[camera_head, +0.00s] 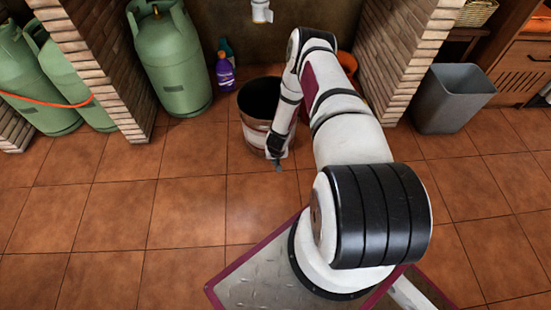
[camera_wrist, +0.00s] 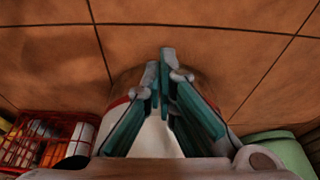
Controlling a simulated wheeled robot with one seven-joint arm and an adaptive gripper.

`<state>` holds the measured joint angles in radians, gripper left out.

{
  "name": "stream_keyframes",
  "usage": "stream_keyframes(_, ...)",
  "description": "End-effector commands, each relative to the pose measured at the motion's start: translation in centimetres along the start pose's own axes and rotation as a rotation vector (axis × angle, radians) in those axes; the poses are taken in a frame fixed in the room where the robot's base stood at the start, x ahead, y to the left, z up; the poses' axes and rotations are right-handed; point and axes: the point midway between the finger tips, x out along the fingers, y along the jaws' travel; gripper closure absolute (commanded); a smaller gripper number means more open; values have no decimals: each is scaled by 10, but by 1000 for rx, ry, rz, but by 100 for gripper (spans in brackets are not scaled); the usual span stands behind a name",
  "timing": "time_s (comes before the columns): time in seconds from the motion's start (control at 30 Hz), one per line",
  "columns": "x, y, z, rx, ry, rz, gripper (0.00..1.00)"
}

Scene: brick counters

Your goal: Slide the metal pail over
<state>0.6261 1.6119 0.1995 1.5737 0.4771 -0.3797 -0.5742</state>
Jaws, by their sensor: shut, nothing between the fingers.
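The metal pail (camera_head: 253,133) stands upright on the tiled floor in the head view, round, with a dark inside and a worn whitish and rusty-brown wall. My arm hides its right side. My gripper (camera_head: 278,167) is low at the pail's near right side, fingers pointing down; I cannot tell whether it touches the wall. In the wrist view, my gripper (camera_wrist: 165,70) has its teal-padded fingers closed together and empty. The pail's pale wall (camera_wrist: 158,140) shows between and behind the fingers, mostly hidden.
Green gas cylinders (camera_head: 171,60) stand at left beside a brick pillar (camera_head: 95,50). A purple bottle (camera_head: 225,75) stands behind the pail. A grey bin (camera_head: 452,100) stands right of another pillar (camera_head: 408,45). The wrist view shows a red crate (camera_wrist: 45,125). Floor in front is clear.

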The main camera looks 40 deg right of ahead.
Motion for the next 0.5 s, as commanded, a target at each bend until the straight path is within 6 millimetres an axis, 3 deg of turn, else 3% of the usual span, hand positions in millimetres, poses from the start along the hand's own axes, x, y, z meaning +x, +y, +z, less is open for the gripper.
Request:
stream_keyframes(0.03,15,0,2,2,0,0,100)
stream_keyframes(0.27,58,0,2,2,0,-1,100)
stream_keyframes(0.3,57,0,-10,-2,5,1,100)
stream_keyframes(0.5,62,0,-31,-2,1,0,100)
